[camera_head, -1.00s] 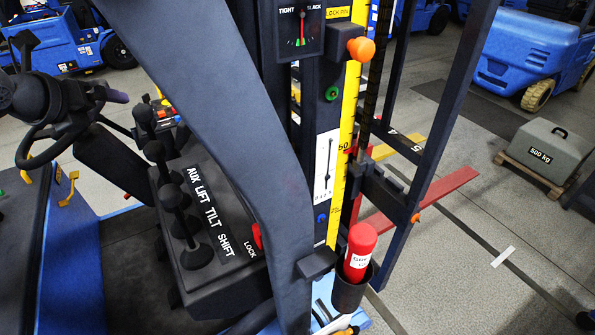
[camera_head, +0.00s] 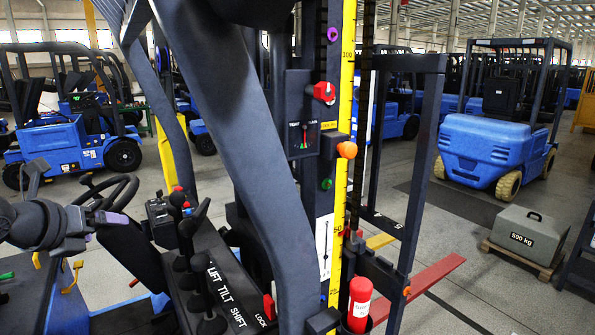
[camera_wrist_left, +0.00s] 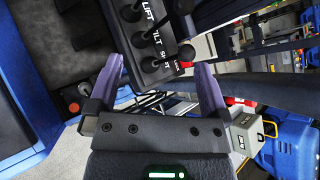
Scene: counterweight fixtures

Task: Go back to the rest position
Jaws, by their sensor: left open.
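My left gripper (camera_head: 103,220) shows at the left of the head view, dark with purple fingers, near the steering wheel (camera_head: 118,192). In the left wrist view its two purple fingers (camera_wrist_left: 158,75) stand wide apart with nothing between them. Black levers (camera_head: 187,262) rise from the console labelled LIFT, TILT, SHIFT (camera_head: 232,305), right of the gripper. In the wrist view the levers (camera_wrist_left: 152,62) lie beyond and between the fingers; I see no contact. My right gripper is in neither view.
A dark slanted post (camera_head: 235,120) and a mast with a yellow scale (camera_head: 344,110) stand right of the console. A red cylinder (camera_head: 359,300) sits in a holder. A 500 kg block (camera_head: 528,237) rests on a pallet. Blue forklifts (camera_head: 487,150) stand behind on open floor.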

